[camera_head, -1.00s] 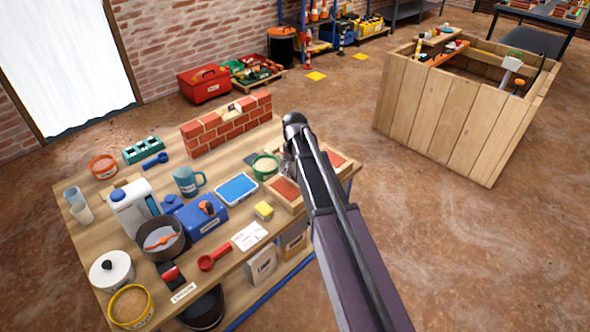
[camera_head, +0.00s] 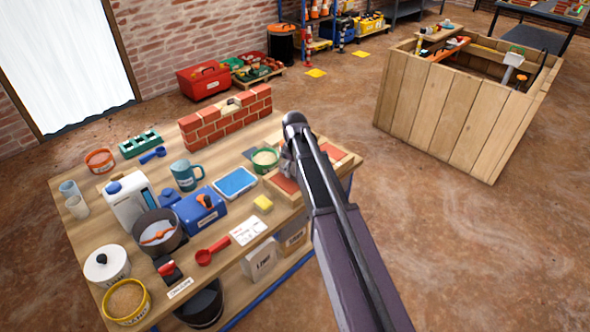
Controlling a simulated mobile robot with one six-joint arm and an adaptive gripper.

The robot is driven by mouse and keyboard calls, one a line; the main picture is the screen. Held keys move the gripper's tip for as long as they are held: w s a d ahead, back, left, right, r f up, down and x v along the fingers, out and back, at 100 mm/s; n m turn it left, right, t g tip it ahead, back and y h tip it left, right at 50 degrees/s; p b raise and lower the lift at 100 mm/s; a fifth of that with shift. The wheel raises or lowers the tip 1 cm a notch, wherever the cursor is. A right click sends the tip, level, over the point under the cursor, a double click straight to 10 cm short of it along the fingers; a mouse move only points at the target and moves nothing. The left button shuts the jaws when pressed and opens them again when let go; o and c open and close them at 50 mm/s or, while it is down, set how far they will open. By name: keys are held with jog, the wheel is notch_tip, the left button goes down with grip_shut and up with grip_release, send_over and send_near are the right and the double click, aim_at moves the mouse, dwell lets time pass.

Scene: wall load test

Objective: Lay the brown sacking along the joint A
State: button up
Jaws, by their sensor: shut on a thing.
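A low red brick wall (camera_head: 212,126) with pale joints stands at the back of the wooden workbench (camera_head: 218,150). A gap with a pale patch shows in the middle of its top course. I cannot read a letter marking joint A. My gripper (camera_head: 287,160) is over the right part of the bench, right of the wall and beside the green bowl (camera_head: 264,160). It is mostly hidden behind my own arm. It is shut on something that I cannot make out. I cannot pick out the brown sacking anywhere.
A wooden tray with red pieces (camera_head: 281,183) lies under my arm. A blue tray (camera_head: 235,183), teal mug (camera_head: 184,177), blue box (camera_head: 200,214), white jug (camera_head: 128,210) and dark pot (camera_head: 158,240) crowd the bench. A wooden enclosure (camera_head: 440,115) stands to the right across clear floor.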

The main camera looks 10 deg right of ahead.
jog(key=shift+f+b, duration=0.5)
jog(key=shift+b, duration=0.05)
dwell(0.5)
jog(key=o, duration=0.8)
jog(key=shift+r, duration=0.25)
